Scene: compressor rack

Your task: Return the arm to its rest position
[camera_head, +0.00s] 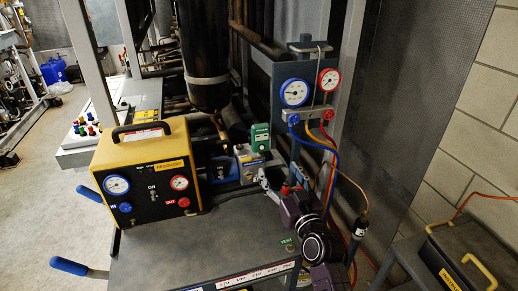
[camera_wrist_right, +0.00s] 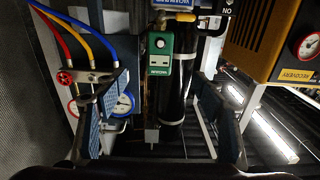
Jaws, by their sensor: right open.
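My right arm comes in from the lower right in the head view. Its gripper (camera_head: 281,176) is open, in front of the blue vacuum pump (camera_head: 226,168) and the small green vacuum gauge (camera_head: 261,136). In the right wrist view the two padded fingers of the gripper (camera_wrist_right: 160,108) stand wide apart with nothing held between them. The green gauge (camera_wrist_right: 158,58) shows beyond the fingers there, apart from them. My left gripper is in neither view.
A yellow recovery unit (camera_head: 146,157) stands left on the cart (camera_head: 190,250). The gauge manifold (camera_head: 308,115) with blue, yellow and red hoses hangs behind the right gripper. A black cylinder (camera_head: 204,55) is above. A black-and-yellow case (camera_head: 462,262) sits lower right.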

